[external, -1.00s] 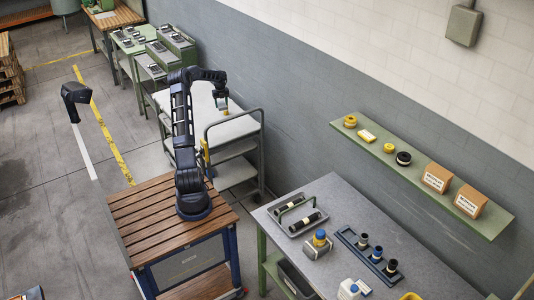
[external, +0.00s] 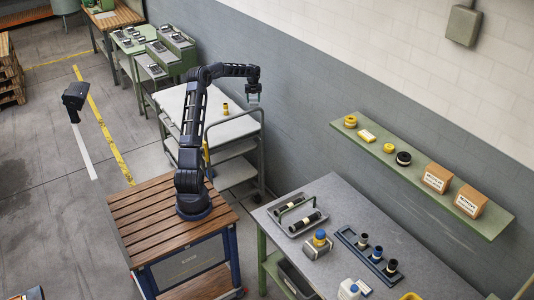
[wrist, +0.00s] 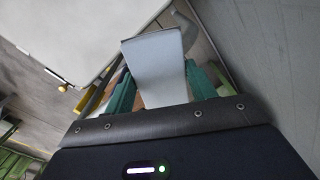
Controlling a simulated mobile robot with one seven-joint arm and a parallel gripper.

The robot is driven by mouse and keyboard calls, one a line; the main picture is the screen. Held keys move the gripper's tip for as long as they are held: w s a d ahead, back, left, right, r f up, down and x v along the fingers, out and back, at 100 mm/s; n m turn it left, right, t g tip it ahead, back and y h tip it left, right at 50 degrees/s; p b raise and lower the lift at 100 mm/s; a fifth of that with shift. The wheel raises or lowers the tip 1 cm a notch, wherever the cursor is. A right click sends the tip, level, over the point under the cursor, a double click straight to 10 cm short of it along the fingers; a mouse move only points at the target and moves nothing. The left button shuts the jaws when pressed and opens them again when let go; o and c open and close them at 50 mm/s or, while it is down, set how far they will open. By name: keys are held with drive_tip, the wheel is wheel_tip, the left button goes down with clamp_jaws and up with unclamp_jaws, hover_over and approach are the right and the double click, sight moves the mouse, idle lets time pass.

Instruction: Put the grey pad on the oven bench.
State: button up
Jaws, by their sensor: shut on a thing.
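My gripper (external: 254,96) is raised near the grey wall, above and beyond the right end of the white-topped trolley. In the wrist view, its two teal fingers (wrist: 159,82) are shut on a pale grey, flat-faced block, which I take to be the grey pad (wrist: 158,62). The pad sticks out past the fingertips and seems clear of any surface. In the external view it is too small to make out well. Green benches with grey items (external: 150,62) stand at the back left; I cannot tell for sure which is the oven bench.
The trolley (external: 205,120) has a raised rail and a small yellow-and-dark piece (external: 225,110) on its top. A grey workbench (external: 385,245) with trays and bottles stands front right. A green wall shelf (external: 440,195) holds rolls and boxes. The floor at left is largely free.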

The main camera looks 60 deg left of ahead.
drive_tip(key=w+d+f+m, duration=0.2)
drive_tip(key=w+d, duration=0.2)
drive_tip(key=d, duration=0.7)
drive_tip(key=w+d+f+m, duration=0.1)
drive_tip(key=w+d+f, duration=0.15)
drive_tip(key=d, duration=0.75)
drive_tip(key=w+d+f+m, duration=0.2)
drive_tip(key=w+d, duration=0.2)
drive_tip(key=d, duration=0.7)
drive_tip(key=s+d+f+m, duration=0.2)
drive_tip(key=d+f+m, duration=0.1)
drive_tip(key=d, duration=1.4)
drive_tip(key=s+d+f+m, duration=0.2)
drive_tip(key=d+f, duration=0.1)
drive_tip(key=d, duration=1.5)
wheel_tip(320, 180, up, 14)
drive_tip(key=m, duration=0.4)
hover_over(330, 278)
wheel_tip(330, 278, down, 20)
drive_tip(key=shift+a+r, duration=0.1)
drive_tip(key=shift+a, duration=0.05)
